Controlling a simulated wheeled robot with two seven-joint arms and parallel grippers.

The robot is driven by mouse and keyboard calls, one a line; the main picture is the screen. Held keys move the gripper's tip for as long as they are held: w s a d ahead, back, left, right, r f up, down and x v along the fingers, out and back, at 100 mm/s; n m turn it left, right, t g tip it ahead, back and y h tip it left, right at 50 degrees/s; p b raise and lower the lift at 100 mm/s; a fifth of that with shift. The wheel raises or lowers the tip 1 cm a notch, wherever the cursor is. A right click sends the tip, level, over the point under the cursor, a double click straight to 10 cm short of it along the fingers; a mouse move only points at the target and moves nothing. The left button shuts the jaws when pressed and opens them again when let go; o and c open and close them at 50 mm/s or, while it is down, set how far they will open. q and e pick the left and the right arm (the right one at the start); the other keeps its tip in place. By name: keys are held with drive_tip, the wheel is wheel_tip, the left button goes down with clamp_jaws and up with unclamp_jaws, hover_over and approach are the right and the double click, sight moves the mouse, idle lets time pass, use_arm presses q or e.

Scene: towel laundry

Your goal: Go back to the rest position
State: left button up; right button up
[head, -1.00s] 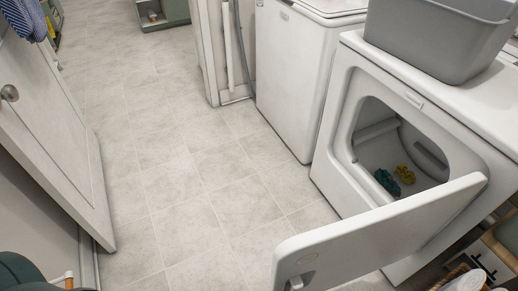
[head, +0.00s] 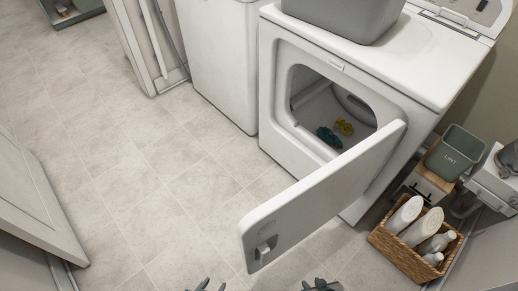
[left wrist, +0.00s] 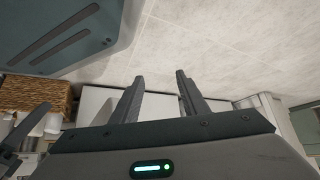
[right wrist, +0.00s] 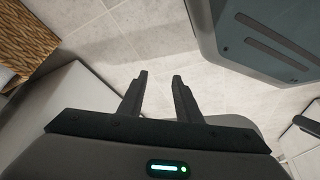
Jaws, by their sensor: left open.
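My left gripper (head: 206,285) and my right gripper (head: 322,285) show only at the bottom edge of the head view, in front of the open dryer door (head: 325,185). In the left wrist view my left gripper (left wrist: 159,77) has its two fingers apart with nothing between them. In the right wrist view my right gripper (right wrist: 160,76) also has its fingers apart and is empty. The white dryer (head: 270,110) stands open.
A grey tub (head: 345,15) stands on the dryer. A wicker basket with white bottles (head: 400,254) and a green lint bin (head: 455,150) are at the right. A white washer (head: 215,60) stands beyond the dryer. The tiled floor (head: 130,170) is clear towards the door (head: 35,210) at left.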

use_arm(q)
drive_tip(key=shift+w+a+f+n+g+y+p, duration=0.1)
drive_tip(key=shift+a+f+n+g+y+p, duration=0.15)
drive_tip(key=shift+a+f+g, duration=0.4)
drive_tip(key=shift+w+a+f+n+g+y+p, duration=0.15)
drive_tip(key=shift+a+f+g+y, duration=0.15)
drive_tip(key=shift+a+f, duration=0.45)
